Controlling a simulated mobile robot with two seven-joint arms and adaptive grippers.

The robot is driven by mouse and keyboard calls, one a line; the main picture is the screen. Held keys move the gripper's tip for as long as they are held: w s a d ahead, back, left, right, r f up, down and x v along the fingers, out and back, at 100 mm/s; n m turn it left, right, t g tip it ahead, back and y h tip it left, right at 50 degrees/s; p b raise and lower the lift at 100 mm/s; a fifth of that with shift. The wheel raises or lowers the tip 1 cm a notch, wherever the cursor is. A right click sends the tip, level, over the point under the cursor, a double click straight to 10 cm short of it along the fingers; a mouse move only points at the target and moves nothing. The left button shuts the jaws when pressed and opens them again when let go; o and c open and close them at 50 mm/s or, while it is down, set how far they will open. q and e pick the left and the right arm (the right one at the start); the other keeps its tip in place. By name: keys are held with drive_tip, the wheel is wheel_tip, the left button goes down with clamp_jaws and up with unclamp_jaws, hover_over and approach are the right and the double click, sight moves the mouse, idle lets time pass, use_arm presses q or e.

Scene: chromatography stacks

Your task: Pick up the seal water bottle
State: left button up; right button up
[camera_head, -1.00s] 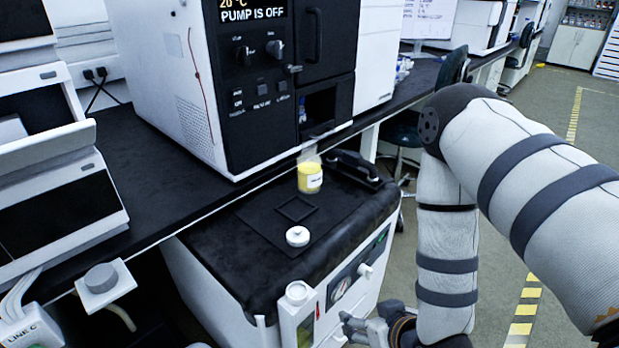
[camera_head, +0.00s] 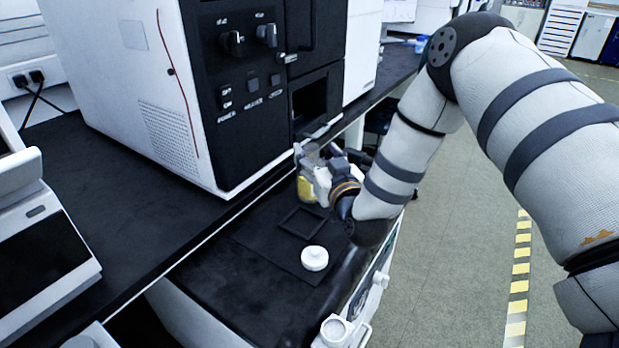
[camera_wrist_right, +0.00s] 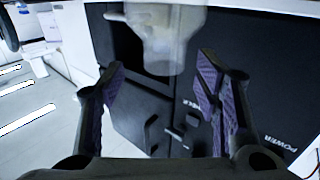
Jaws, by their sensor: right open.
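The seal water bottle (camera_head: 306,188) is a clear bottle with yellow contents. It stands on the black top of the low cabinet, close to the bench edge. My right gripper (camera_head: 314,172) is at the bottle and partly hides it in the head view. In the right wrist view the clear, blurred bottle (camera_wrist_right: 165,35) shows at the top, in front of the fingertips of the open right gripper (camera_wrist_right: 160,72). Whether a finger touches it I cannot tell. My left gripper is not in view.
A white round cap (camera_head: 314,258) lies on the black mat by an empty square frame (camera_head: 302,222). The chromatography stack (camera_head: 235,150) rises on the bench behind. The mat's near part is clear.

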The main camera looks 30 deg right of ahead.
drive_tip(key=x, duration=0.3)
drive_tip(key=shift+w+a, duration=0.1)
drive_tip(key=shift+w, duration=0.25)
clamp_jaws()
